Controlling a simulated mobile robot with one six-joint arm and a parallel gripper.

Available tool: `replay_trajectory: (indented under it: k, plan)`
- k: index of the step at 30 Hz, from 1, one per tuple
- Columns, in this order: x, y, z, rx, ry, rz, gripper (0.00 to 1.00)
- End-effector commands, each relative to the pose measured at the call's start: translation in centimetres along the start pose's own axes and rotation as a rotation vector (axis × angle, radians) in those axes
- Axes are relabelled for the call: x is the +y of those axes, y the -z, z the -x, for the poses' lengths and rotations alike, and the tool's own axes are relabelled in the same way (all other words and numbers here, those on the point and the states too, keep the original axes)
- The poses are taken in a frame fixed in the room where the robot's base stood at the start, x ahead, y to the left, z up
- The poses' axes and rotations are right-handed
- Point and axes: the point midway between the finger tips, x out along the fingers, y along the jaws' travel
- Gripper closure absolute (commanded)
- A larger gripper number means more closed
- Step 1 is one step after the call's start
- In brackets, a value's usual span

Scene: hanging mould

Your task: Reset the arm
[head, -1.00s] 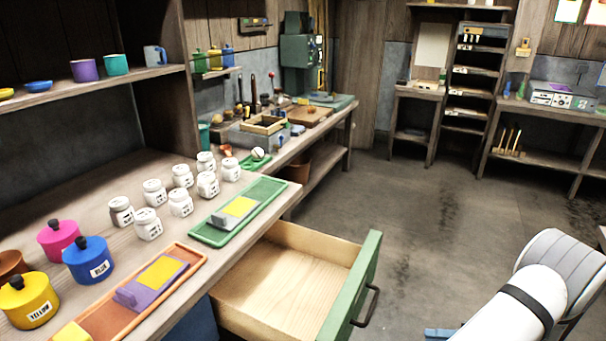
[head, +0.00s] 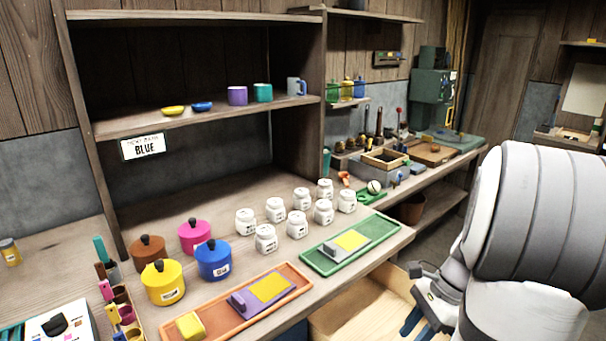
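My white and grey arm fills the right side of the head view. My gripper (head: 414,318) hangs at its lower left end, over the open drawer (head: 345,312). Its dark body and blue fingers show only in part near the bottom edge. I cannot make out the gap between the fingers, and I see nothing held in them.
The workbench holds an orange tray (head: 282,306), a green tray (head: 324,263), several white jars (head: 297,224) and coloured pots, including a blue pot (head: 213,260). A shelf (head: 215,118) above carries bowls and mugs. The drawer sticks out beside my arm.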

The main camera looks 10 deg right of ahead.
Motion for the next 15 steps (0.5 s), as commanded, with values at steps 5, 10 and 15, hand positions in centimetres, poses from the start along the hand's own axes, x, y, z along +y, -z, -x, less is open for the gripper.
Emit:
replay_trajectory:
  k: [5,10,15]
  plan:
    - [1.1,-7.8,0.9,0.203,-0.044,0.524,0.7]
    - [3.0,-13.4,1.3,0.373,-0.085,1.019,0.7]
    - [5.1,-17.4,1.5,0.509,-0.121,1.437,0.7]
